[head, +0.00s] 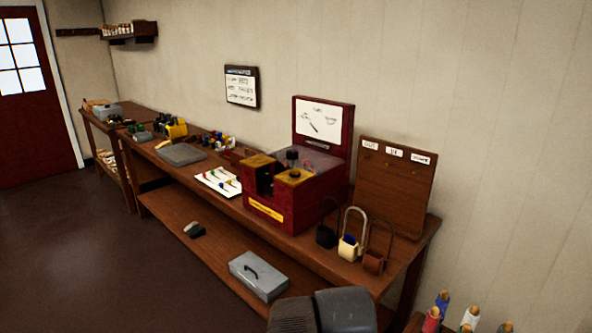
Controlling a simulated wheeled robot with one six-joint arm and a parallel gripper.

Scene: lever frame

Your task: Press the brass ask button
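A red box-shaped machine (312,203) stands on the long wooden bench, with brass-coloured plates on top and a yellow label on its front. A small round brass-coloured spot (294,173) on the right brass plate looks like a button, but it is too small to tell for sure. A dark knob (292,156) stands just behind it. Dark grey rounded parts at the bottom edge look like my own arm. My gripper's fingers do not show.
Several padlocks, one of them cream (348,247), stand right of the machine before a wooden board (395,188). A paper sheet (217,182) with coloured items lies left of it. A grey metal box (259,275) is on the lower shelf. The floor at left is clear.

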